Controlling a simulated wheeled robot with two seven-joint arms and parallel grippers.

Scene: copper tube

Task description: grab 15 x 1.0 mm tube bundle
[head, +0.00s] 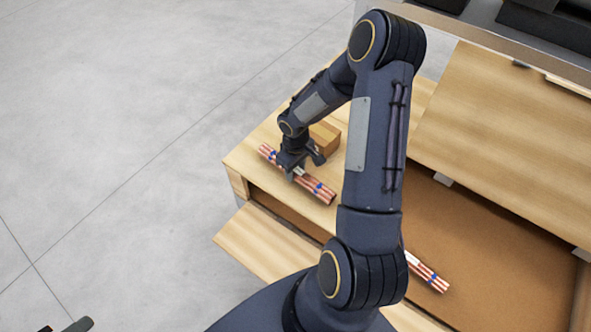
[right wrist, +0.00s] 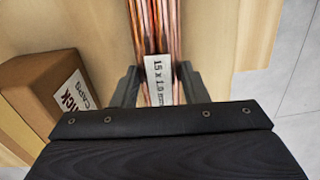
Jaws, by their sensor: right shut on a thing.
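The tube bundle (head: 318,190) is a set of copper-coloured tubes with blue bands, lying on the wooden surface at the left. In the right wrist view the bundle (right wrist: 152,25) runs up from between the fingers, and its white label (right wrist: 158,78) reads "15 x 1.0 m", the rest being hidden. My right gripper (head: 295,174) is shut on the bundle near its middle; its fingers (right wrist: 158,90) lie on both sides of the label. A dark piece at the bottom left edge of the head view may be part of my left gripper (head: 78,325); its jaws cannot be made out.
A cardboard box (head: 325,138) stands just behind the bundle; its label in the right wrist view (right wrist: 72,95) reads "CAPS" in part. Another banded bundle (head: 428,272) lies in the brown-floored compartment (head: 480,240), partly behind my arm. Bare floor lies left of the wooden unit.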

